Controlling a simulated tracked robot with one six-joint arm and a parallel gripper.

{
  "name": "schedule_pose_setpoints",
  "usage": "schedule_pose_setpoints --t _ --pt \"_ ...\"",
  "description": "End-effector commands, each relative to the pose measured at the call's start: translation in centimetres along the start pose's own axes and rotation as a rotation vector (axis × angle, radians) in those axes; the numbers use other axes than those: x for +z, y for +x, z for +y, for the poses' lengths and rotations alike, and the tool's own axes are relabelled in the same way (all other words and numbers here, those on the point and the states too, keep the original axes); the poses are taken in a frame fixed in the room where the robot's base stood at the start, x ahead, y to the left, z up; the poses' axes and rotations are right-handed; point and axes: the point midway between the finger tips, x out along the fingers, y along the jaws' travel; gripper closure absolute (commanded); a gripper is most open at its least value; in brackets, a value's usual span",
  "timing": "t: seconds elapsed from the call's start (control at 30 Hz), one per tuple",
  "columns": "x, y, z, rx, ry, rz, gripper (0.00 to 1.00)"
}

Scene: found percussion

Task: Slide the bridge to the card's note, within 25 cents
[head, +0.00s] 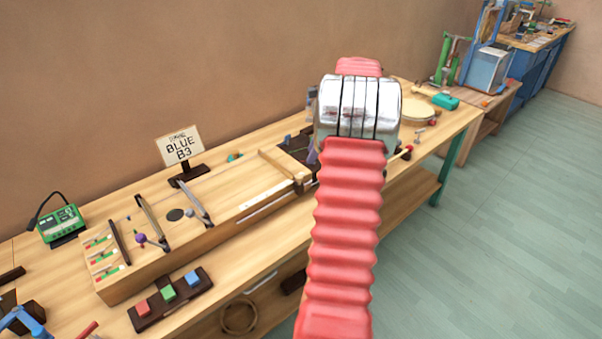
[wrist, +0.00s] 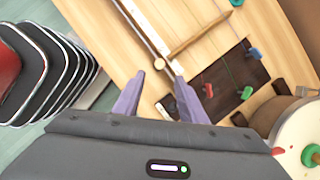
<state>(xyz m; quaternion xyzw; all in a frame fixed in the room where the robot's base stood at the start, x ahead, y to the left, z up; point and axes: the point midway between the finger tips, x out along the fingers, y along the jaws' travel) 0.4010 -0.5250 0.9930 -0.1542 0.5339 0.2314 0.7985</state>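A card (head: 183,146) reading "BLUE B3" stands behind a long wooden string box (head: 160,262) in the head view. Slanted bars, apparently bridges, cross the box: a dark one (head: 118,242), a grey one (head: 150,219) and another grey one (head: 197,205). I cannot tell which is the blue string's. My gripper (wrist: 160,76) shows two purple fingers, apart, in the wrist view. They are over the box's right end, near a pale rail (wrist: 138,27) and a wooden bar (wrist: 200,34). No held object is clear. My arm hides most of the gripper in the head view.
A green tuner (head: 60,224) stands at the left. A dark tray (head: 158,318) holds red, green and blue blocks in front. Red, green and blue pegs (wrist: 246,93) sit on a dark board. A drum (wrist: 302,135) is close by at right. Open floor lies right.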

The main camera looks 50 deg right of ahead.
Motion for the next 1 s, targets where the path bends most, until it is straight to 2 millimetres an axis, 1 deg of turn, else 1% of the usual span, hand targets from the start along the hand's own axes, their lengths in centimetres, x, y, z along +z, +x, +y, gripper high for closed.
schedule_pose_setpoints --t 0.03,0.3,0.5,0.6,0.8,1.0 --pt "0.1 0.9 0.1 0.003 -0.001 0.0 0.62" --pt "0.0 5.1 0.1 0.002 0.0 -0.001 0.62" --pt "0.0 8.1 0.1 0.002 0.0 0.0 0.62" --pt "0.0 9.1 0.0 0.001 0.0 0.0 0.62" --pt "0.0 10.0 0.0 -0.001 0.0 0.0 0.62" --pt "0.0 10.0 0.0 -0.001 0.0 0.0 0.62"
